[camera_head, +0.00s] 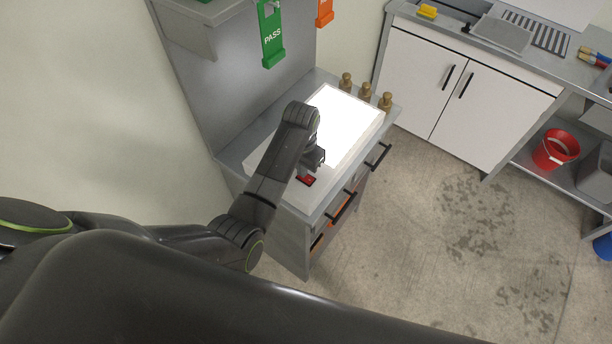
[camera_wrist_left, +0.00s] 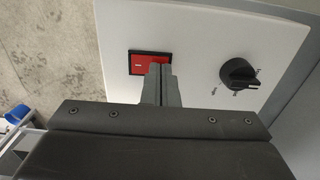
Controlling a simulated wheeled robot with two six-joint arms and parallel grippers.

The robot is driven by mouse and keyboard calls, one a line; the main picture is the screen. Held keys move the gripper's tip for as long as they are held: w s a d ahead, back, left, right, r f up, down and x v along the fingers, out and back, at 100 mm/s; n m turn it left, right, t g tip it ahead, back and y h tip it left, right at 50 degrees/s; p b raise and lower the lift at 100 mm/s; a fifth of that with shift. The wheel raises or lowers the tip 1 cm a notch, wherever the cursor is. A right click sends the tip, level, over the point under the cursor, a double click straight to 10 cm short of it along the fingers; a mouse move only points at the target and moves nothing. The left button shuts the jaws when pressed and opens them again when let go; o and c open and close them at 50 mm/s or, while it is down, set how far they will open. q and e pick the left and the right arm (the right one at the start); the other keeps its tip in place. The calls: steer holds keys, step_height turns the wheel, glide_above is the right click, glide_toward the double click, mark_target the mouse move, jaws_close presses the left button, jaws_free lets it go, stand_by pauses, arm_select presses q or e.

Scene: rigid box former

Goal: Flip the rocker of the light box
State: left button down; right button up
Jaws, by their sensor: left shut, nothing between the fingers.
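The light box (camera_head: 345,118) stands on a grey bench, and its top panel glows bright white. Its red rocker (camera_head: 306,181) sits in a black frame near the front of the box. My left gripper (camera_head: 313,160) is just above and beside the rocker. In the left wrist view the red rocker (camera_wrist_left: 142,63) shows a white mark, and the shut fingers (camera_wrist_left: 160,82) cover part of its right side. I cannot tell whether the fingertips touch it. The fingers hold nothing. My right gripper is in neither view.
A black knob (camera_wrist_left: 238,73) is on the same white panel, right of the rocker. Several brass-coloured weights (camera_head: 366,91) stand behind the light box. A green PASS tag (camera_head: 271,38) hangs above. Drawer handles (camera_head: 343,207) stick out at the bench front. The floor to the right is clear.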

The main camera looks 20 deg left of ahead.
arm_select(q)
steer(key=shift+f, duration=0.2)
steer(key=shift+r, duration=0.1)
step_height(320, 180, up, 3)
steer(key=shift+f+p, duration=0.2)
steer(key=shift+p, duration=0.8)
steer(key=shift+r, duration=2.2)
